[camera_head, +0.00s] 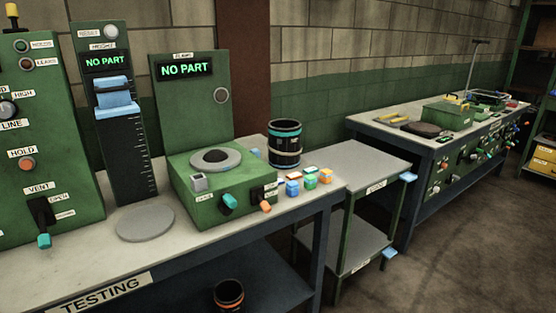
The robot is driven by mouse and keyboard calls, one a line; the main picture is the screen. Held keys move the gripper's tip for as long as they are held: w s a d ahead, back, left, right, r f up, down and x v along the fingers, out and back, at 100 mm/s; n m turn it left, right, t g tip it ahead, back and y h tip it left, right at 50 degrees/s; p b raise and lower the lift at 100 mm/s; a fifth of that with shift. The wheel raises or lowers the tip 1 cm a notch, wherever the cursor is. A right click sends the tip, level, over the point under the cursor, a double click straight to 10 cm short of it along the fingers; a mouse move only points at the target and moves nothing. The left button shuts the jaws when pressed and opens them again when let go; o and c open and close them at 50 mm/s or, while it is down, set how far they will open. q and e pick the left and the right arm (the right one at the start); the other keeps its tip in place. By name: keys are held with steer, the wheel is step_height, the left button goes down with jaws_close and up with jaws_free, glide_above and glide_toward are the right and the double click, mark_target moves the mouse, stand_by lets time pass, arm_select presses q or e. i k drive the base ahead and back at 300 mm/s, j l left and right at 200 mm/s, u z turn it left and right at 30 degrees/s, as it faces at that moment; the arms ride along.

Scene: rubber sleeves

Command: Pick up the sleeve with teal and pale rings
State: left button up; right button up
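The sleeve with teal and pale rings (285,143) is a black cylinder with a teal band near its top and a pale band lower down. It stands upright at the back right of the testing bench (90,268), behind and to the right of the green clamp unit (185,205). Its lower right side is unobstructed in this view. Neither of my grippers is in view.
Several small coloured blocks (310,182) lie on the bench in front of the sleeve. Another black sleeve with an orange ring (228,296) is below the bench top. A grey cart (352,163) stands to the right. Open floor (470,235) lies at the right.

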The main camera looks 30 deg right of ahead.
mark_target(284, 146)
steer(key=i+l, duration=0.15)
steer(key=l, duration=0.25)
steer(key=i+l, duration=0.15)
steer(key=l, duration=0.25)
steer(key=i+l, duration=0.15)
steer(key=l, duration=0.2)
